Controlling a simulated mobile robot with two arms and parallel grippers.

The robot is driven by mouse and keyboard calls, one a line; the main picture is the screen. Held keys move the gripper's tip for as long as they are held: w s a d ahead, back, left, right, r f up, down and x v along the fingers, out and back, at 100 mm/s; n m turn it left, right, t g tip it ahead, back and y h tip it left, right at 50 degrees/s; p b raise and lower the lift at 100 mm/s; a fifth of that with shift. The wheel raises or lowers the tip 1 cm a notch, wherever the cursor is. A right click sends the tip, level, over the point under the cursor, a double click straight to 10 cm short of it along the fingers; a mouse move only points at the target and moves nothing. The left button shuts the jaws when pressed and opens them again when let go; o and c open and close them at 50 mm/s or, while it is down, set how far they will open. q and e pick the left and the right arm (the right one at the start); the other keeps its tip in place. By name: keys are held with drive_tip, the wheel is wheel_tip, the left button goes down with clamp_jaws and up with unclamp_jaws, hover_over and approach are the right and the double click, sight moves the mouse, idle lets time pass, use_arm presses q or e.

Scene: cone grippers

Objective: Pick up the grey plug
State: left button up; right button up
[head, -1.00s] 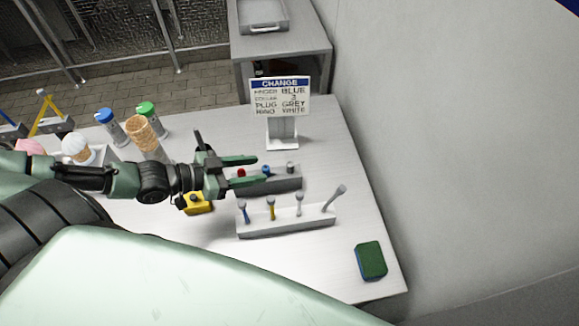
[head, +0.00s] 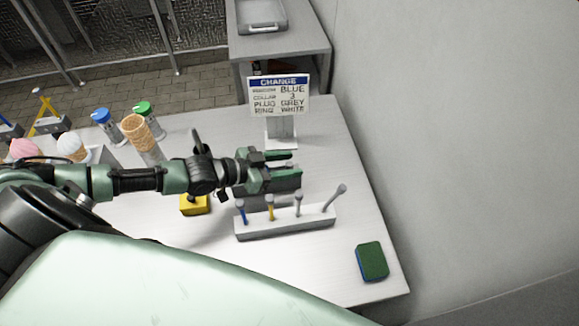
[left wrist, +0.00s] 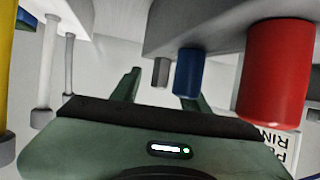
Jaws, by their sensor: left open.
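The grey plug (left wrist: 161,72) shows in the left wrist view, standing in the grey block (left wrist: 200,32) beside a blue plug (left wrist: 188,72) and a larger, nearer red plug (left wrist: 272,75). That view looks upside down. My left gripper (head: 293,163) is open over the block in the head view and hides the plugs there. In the left wrist view its fingers (left wrist: 165,88) spread apart, with the grey plug seen between their tips; I cannot tell whether they touch it. My right gripper is not in view.
A rack (head: 285,228) with several upright or tilted rods stands just in front. A sign (head: 279,97) reading "plug grey" stands behind. A yellow object (head: 195,205) sits left, a green sponge (head: 371,261) right. Cones (head: 137,130) and shakers (head: 108,124) stand at the left back.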

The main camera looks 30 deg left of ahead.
use_arm(q)
drive_tip(key=shift+w+d+f, duration=0.2)
drive_tip(key=shift+w, duration=0.1)
clamp_jaws()
drive_tip(key=shift+r, duration=0.15)
